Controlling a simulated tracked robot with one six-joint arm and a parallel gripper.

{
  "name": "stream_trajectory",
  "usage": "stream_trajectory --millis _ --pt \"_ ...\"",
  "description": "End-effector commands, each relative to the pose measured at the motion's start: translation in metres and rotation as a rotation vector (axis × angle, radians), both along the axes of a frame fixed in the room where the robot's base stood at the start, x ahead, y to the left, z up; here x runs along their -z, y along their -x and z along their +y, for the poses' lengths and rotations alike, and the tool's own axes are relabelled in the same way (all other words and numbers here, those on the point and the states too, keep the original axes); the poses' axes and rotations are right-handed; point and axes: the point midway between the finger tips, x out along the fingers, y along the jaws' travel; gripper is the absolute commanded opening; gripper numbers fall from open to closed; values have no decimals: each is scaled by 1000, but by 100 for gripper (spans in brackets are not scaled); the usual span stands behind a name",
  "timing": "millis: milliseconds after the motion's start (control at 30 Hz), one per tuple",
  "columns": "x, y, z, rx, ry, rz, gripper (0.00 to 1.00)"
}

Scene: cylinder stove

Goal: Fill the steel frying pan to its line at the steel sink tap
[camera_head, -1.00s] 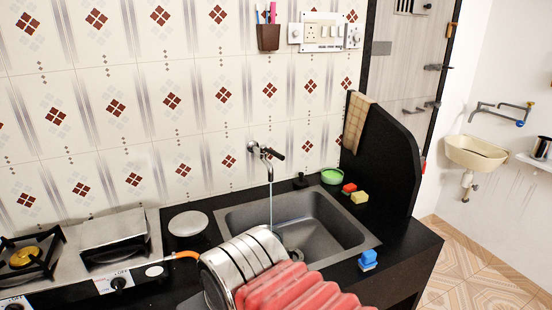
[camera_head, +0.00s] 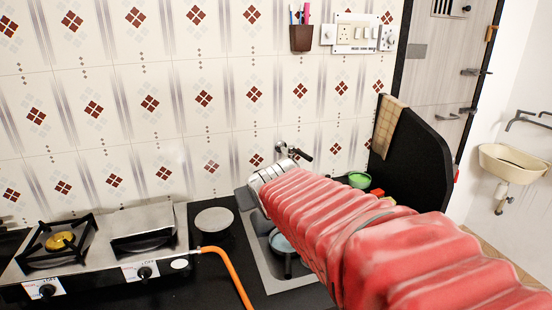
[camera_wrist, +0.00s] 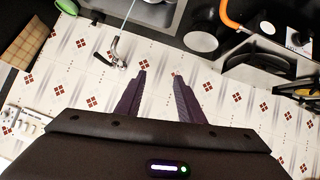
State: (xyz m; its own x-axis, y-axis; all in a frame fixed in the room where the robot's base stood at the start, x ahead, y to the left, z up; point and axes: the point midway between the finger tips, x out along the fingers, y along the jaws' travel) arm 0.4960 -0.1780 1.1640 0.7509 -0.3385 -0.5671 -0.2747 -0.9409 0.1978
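The steel sink (camera_head: 262,272) is set in the black counter, largely hidden by my red-sleeved arm. A round pan-like thing (camera_head: 281,242) with pale blue inside and a dark handle shows in it; I take it for the frying pan, but its fill line is not visible. The tap (camera_head: 297,151) is on the wall behind; it also shows in the wrist view (camera_wrist: 114,52), with a thin water stream running from it. My gripper (camera_wrist: 160,78) is open and empty, its two dark fingers apart against the tiled wall. In the head view its fingers are hidden.
A gas stove (camera_head: 105,250) stands left, with an orange hose (camera_head: 235,275) across the counter. A grey disc (camera_head: 213,221) lies between stove and sink. A green bowl (camera_head: 359,180) and a black partition with a cloth (camera_head: 390,128) stand right.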

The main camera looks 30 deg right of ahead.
Motion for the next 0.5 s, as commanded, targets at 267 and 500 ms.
stream_trajectory --millis 267,500 --pt "-16 -63 -89 12 101 -154 35" --pt "-15 -101 -159 -28 163 -273 35"
